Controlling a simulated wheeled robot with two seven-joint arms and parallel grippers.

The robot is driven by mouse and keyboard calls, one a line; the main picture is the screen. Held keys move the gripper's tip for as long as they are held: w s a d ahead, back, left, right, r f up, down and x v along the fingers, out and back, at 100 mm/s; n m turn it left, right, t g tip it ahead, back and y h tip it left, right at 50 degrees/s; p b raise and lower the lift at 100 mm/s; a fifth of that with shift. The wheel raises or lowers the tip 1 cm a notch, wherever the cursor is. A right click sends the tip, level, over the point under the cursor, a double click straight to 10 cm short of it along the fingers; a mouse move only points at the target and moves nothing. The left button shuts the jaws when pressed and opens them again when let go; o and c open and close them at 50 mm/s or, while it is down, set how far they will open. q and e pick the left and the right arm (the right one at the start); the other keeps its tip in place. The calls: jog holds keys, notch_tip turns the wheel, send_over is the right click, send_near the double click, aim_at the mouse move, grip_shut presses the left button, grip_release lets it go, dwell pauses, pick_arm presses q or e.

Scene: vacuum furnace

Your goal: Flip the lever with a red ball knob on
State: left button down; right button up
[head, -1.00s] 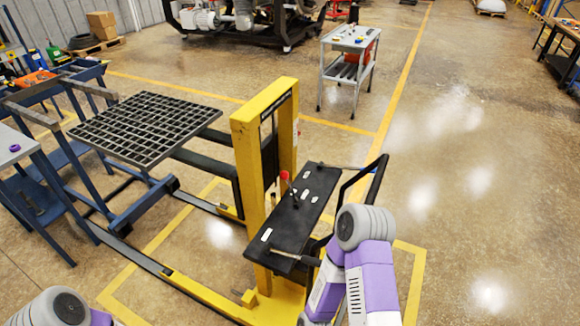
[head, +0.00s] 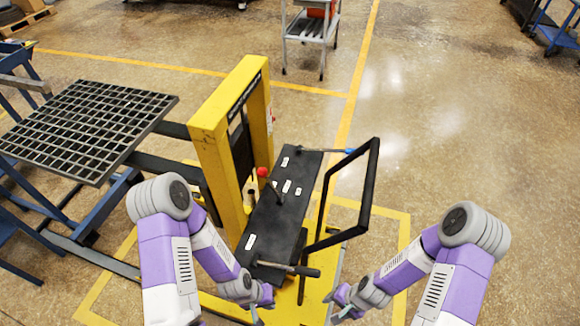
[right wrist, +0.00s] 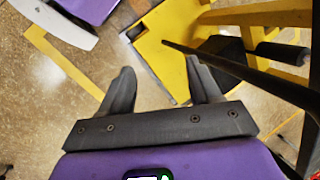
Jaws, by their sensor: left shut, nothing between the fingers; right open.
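The lever with a red ball knob (head: 262,172) rises from the black control panel (head: 268,222) on the yellow lift truck, close to the yellow mast. My left gripper (head: 258,306) is shut and empty, low in front of the panel's near end and apart from the lever. My right gripper (head: 338,308) is to the right of the left one, also below the panel. In the right wrist view my right gripper (right wrist: 160,82) is open with nothing between its fingers. The red knob is not clearly seen in that view.
A black handle frame (head: 368,190) stands right of the panel. A rod with a black grip (head: 308,271) sticks out at the panel's near end. The yellow mast (head: 208,140) and a black grid platform (head: 90,130) are to the left. Open floor lies to the right.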

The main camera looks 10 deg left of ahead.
jog(key=w+d+f+m, duration=0.2)
jog(key=w+d+m, duration=0.15)
jog(key=m, duration=0.55)
jog(key=m+t+y+b, duration=0.7)
jog(key=m+y+b, duration=0.1)
jog(key=m+y, duration=0.55)
send_near(269, 181)
notch_tip(269, 181, up, 4)
jog(key=w+a, duration=0.1)
jog(key=a, duration=0.2)
jog(key=shift+h, duration=0.45)
jog(key=b+x, duration=0.1)
jog(key=x, duration=0.6)
jog(key=shift+r, duration=0.1)
jog(key=shift+c, duration=0.4)
grip_shut()
